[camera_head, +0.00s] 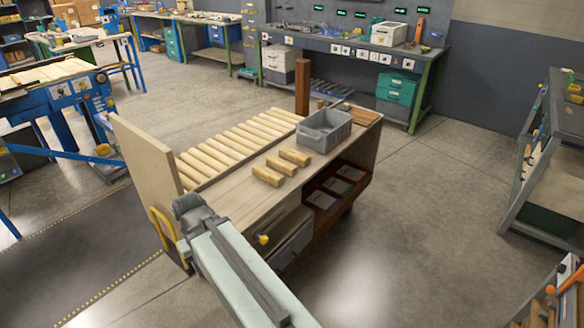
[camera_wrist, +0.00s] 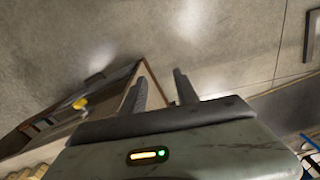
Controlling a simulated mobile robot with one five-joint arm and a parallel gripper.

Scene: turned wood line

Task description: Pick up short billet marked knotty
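Three short wooden billets lie side by side on the workbench top (camera_head: 232,184) in the head view: a near one (camera_head: 268,176), a middle one (camera_head: 281,166) and a far one (camera_head: 295,157). Any marks on them are too small to read, so I cannot tell which is knotty. My gripper (camera_wrist: 159,76) shows in the wrist view with its two dark fingers apart and nothing between them. It points towards the floor beside a bench edge. No billet can be made out between or near the fingers. In the head view my arm reaches to the bench's near left corner; the fingers are hidden.
A grey bin (camera_head: 324,130) stands on the bench beyond the billets. A row of several long wooden pieces (camera_head: 235,145) lies along its left side, beside a tall tan panel (camera_head: 146,165). A brown post (camera_head: 302,87) rises behind. The floor right of the bench (camera_head: 430,220) is clear.

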